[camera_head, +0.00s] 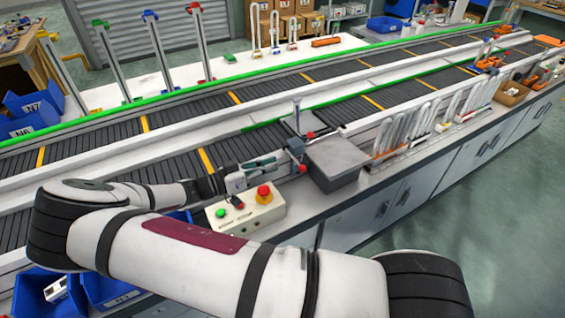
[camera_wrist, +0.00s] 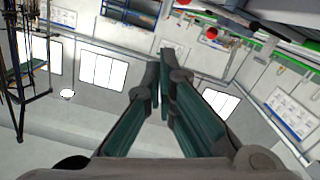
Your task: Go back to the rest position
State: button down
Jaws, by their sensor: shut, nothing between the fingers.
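My arm reaches across the front of the head view. My gripper (camera_head: 262,165) is at its far end, over the near conveyor side, behind the button box. In the wrist view my gripper (camera_wrist: 163,68) shows two dark green fingers that meet at the tips. It is shut and empty. The wrist view looks across the hall toward walls and bright windows.
A control box (camera_head: 246,214) with a green and a red button stands just in front of my gripper. A grey metal box (camera_head: 336,160) stands to its right. Conveyor belts (camera_head: 190,118) run behind. Blue bins (camera_head: 36,105) stand at the left.

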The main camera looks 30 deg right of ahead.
jog(key=shift+a, duration=0.8)
jog(key=s+a+r+n+t+y, duration=0.2)
jog(key=s+r+n+y, duration=0.5)
jog(key=s+r, duration=0.5)
jog(key=s+a+r+n+t+y, duration=0.2)
jog(key=s+r+n+y, duration=0.5)
jog(key=r, duration=1.1)
jog(key=s+t+y, duration=0.1)
jog(key=s+y, duration=0.2)
jog(key=s, duration=0.3)
jog(key=shift+r, duration=0.25)
